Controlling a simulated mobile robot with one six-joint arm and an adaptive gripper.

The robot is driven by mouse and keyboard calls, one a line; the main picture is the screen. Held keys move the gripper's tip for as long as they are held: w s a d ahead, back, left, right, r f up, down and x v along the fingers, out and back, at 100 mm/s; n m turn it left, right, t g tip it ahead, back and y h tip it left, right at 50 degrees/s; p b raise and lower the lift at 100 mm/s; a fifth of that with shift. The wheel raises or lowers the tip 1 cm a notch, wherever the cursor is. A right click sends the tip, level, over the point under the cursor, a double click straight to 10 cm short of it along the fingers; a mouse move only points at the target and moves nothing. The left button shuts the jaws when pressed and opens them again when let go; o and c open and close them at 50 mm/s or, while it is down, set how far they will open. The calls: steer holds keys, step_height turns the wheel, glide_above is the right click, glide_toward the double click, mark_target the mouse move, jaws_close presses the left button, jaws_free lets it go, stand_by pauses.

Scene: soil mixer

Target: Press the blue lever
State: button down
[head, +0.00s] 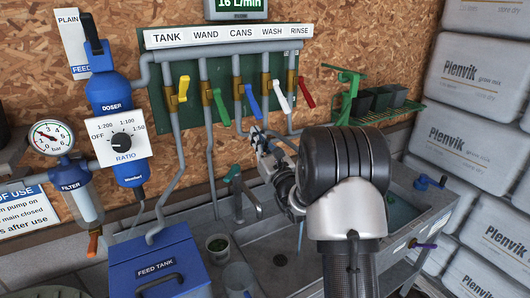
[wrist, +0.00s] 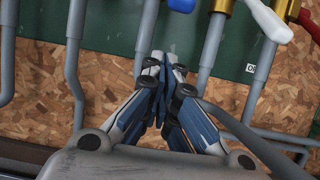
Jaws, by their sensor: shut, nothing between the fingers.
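The blue lever (head: 252,103) hangs on the pipe under the CANS label, tilted down to the right from its brass valve. In the wrist view only the rounded end of the blue lever (wrist: 182,5) shows at the top edge; the rest is cut off. My gripper (head: 256,131) is just below the lever's lower end in the head view. In the wrist view my gripper (wrist: 164,62) has its fingertips together, empty, in front of the pipes and below the lever end. A small gap shows between them in the picture; I cannot tell the depth.
The white lever (head: 281,95) and red lever (head: 306,92) are close on the right; the white lever (wrist: 268,20) also shows in the wrist view. Green lever (head: 222,108) and yellow lever (head: 183,88) are left. A metal sink (head: 285,240) with a tap (head: 245,195) lies below.

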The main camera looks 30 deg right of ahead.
mark_target(254, 104)
steer(key=shift+s+r+b, duration=0.15)
steer(key=shift+s+r, duration=0.25)
steer(key=shift+r, duration=0.45)
steer(key=shift+s+r+b, duration=0.15)
steer(key=shift+s+r, duration=0.2)
steer(key=shift+r, duration=0.5)
steer(key=shift+s, duration=0.1)
steer(key=shift+d, duration=0.1)
